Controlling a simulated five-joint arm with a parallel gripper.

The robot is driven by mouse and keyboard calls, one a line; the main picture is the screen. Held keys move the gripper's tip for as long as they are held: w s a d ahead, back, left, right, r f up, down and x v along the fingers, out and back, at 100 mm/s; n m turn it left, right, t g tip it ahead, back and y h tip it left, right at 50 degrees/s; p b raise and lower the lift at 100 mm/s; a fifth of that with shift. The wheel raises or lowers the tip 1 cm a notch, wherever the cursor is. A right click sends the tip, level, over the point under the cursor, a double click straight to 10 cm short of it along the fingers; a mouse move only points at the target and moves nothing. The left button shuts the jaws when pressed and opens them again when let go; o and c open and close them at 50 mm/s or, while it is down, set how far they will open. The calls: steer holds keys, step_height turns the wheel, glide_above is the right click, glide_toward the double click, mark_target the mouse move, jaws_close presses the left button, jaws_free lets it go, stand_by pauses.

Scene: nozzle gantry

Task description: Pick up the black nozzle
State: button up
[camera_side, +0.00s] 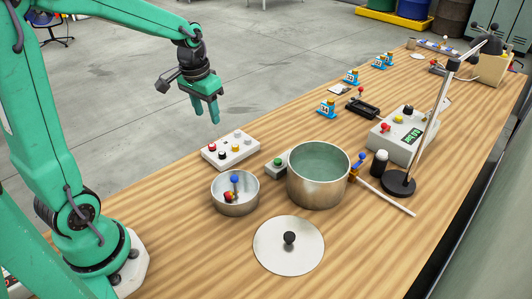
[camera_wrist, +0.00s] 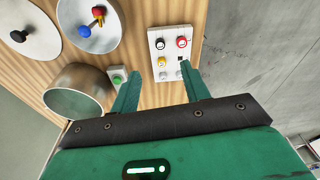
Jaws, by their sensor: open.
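The black nozzle (camera_side: 222,155) stands in a white rack (camera_side: 246,152) on the wooden bench, at the near corner facing the metal bowl. In the wrist view the black nozzle (camera_wrist: 160,44) is at the upper left of the rack (camera_wrist: 171,31). A red nozzle (camera_side: 212,147) is beside it, and a yellow nozzle (camera_side: 235,149) and pale ones are further along. My gripper (camera_side: 205,117) is open and empty, pointing down, above and apart from the rack. Its two fingers (camera_wrist: 158,76) also show in the wrist view, below the black nozzle in the picture.
A metal bowl (camera_side: 235,207) holding small coloured parts, a tall pot (camera_side: 318,190) and a small block with a green button (camera_side: 276,166) stand near the rack. A round lid (camera_side: 285,262) lies in front. A control box (camera_side: 400,140) and lamp stand (camera_side: 398,184) are to the right.

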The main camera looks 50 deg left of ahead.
steer(key=g, duration=0.2)
glide_above(211, 145)
steer(key=shift+n, duration=0.3)
step_height(211, 145, down, 7)
steer(key=shift+d+f, duration=0.15)
steer(key=shift+f, duration=3.9)
jaws_close()
steer(key=shift+r, duration=0.15)
